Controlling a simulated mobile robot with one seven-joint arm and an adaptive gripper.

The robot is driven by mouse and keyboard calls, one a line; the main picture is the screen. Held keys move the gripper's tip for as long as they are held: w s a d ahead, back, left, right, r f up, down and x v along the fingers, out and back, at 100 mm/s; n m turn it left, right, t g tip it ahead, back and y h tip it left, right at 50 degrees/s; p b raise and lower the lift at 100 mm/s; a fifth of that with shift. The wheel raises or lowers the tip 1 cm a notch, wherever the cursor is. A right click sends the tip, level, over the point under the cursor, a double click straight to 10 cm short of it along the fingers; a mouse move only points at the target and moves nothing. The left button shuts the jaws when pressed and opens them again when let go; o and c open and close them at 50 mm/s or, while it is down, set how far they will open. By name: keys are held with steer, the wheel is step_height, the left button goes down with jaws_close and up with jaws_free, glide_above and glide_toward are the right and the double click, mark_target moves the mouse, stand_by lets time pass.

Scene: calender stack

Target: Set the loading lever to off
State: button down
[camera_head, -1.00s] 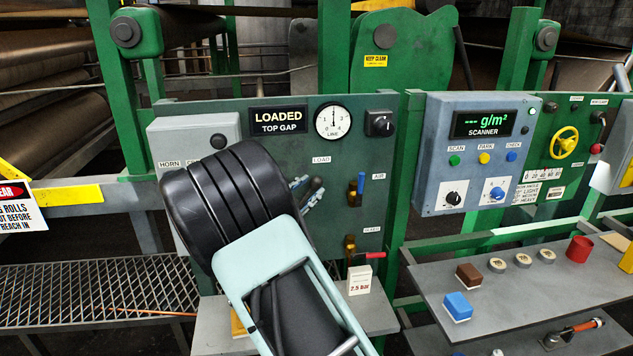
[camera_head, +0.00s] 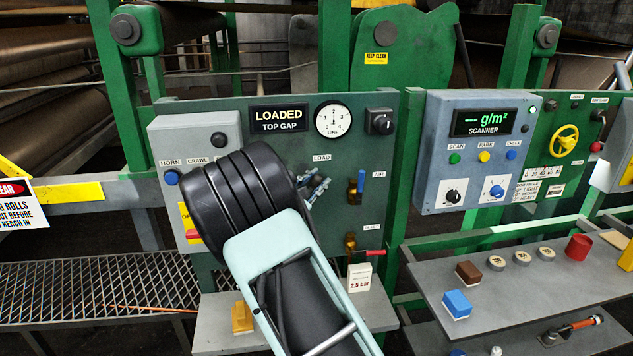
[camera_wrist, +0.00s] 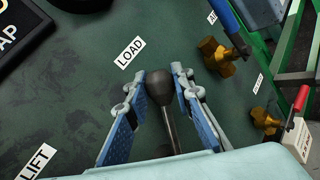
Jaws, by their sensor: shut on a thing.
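The loading lever has a dark round knob (camera_wrist: 160,88) on a grey shaft, below the LOAD label (camera_wrist: 130,52) in the wrist view. My gripper (camera_wrist: 166,74) has its blue-padded fingers on either side of the knob and is shut on it. In the head view, my gripper (camera_head: 314,187) is at the green panel, just under the LOAD label (camera_head: 321,157). My wrist hides most of the lever there. The display (camera_head: 279,119) reads LOADED, TOP GAP.
A blue-handled AIR valve (camera_head: 360,184) and a red-handled valve (camera_head: 368,253) are close to the right of my gripper. A grey box with a HORN button (camera_head: 171,177) is on the left. A LINE gauge (camera_head: 333,120) and black knob (camera_head: 380,122) are above.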

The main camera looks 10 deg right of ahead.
steer(key=shift+a, duration=0.15)
steer(key=a+n+t+b, duration=0.1)
steer(key=a+r+n+t+h+b, duration=0.1)
steer(key=a+n, duration=0.1)
steer(key=shift+a+b, duration=0.1)
steer(key=shift+b, duration=0.3)
steer(key=shift+a+r+n+t+b, duration=0.2)
steer(key=shift+a+n+t, duration=0.45)
steer(key=shift+n, duration=0.3)
steer(key=shift+a+r+n+t+b, duration=0.2)
steer(key=shift+a+n+t, duration=0.35)
steer(key=shift+a+n, duration=0.3)
steer(key=shift+d, duration=0.1)
steer(key=c, duration=2)
jaws_free()
steer(key=shift+o, duration=0.2)
steer(key=v, duration=1.2)
